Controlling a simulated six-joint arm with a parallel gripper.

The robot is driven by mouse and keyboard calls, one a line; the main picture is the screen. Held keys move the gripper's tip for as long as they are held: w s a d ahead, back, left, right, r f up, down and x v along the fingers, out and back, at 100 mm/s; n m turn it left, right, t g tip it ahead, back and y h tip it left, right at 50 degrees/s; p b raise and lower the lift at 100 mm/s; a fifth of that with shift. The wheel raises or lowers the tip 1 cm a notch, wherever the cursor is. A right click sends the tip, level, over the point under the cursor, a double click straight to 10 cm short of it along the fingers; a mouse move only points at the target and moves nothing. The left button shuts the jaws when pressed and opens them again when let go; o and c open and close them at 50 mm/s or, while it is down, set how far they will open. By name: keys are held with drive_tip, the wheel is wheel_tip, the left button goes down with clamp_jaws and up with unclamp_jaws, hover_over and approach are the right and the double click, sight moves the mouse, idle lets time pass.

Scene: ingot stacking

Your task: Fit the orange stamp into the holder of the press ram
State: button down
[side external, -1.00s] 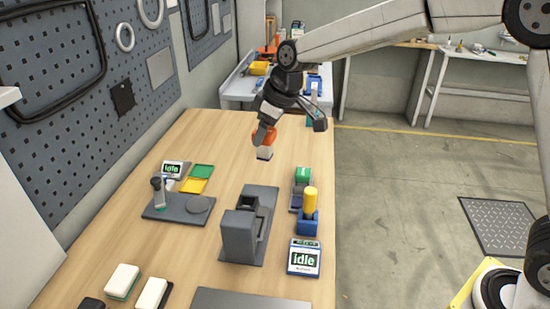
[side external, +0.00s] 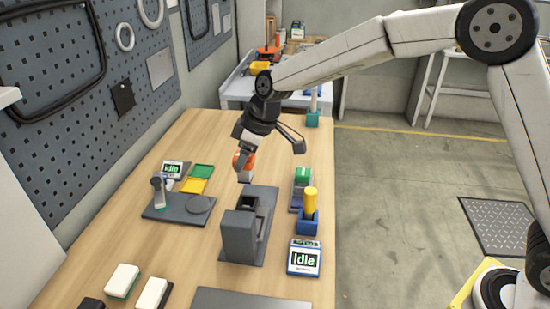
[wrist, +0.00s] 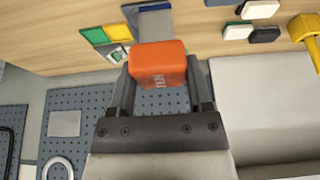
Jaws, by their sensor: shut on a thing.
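My gripper (side external: 243,160) is shut on the orange stamp (side external: 249,161) and holds it in the air above the table, just behind the grey press (side external: 238,232). The stamp's grey lower end (side external: 244,177) points down. In the wrist view the orange stamp (wrist: 157,62) sits between both fingers of my gripper (wrist: 158,78), with lettering on one face. The press stands upright on the table with a dark recess on its top and right side. The stamp appears apart from the press. The ram's holder cannot be made out clearly.
A yellow-handled stamp (side external: 310,200) stands in a blue holder (side external: 308,224) right of the press, near an "idle" display (side external: 303,258). A grey fixture plate (side external: 165,213) and yellow pad (side external: 193,185) lie left. White pads are at front left.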

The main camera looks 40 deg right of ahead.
sight(245, 176)
drive_tip(key=shift+f, duration=0.1)
drive_tip(key=shift+f, duration=2.75)
drive_tip(key=shift+f, duration=2.65)
idle(0.5)
unclamp_jaws()
drive_tip(key=v, duration=0.7)
drive_tip(key=shift+r, duration=0.3)
drive_tip(key=shift+s+d, duration=0.1)
drive_tip(key=shift+d, duration=0.05)
idle(0.5)
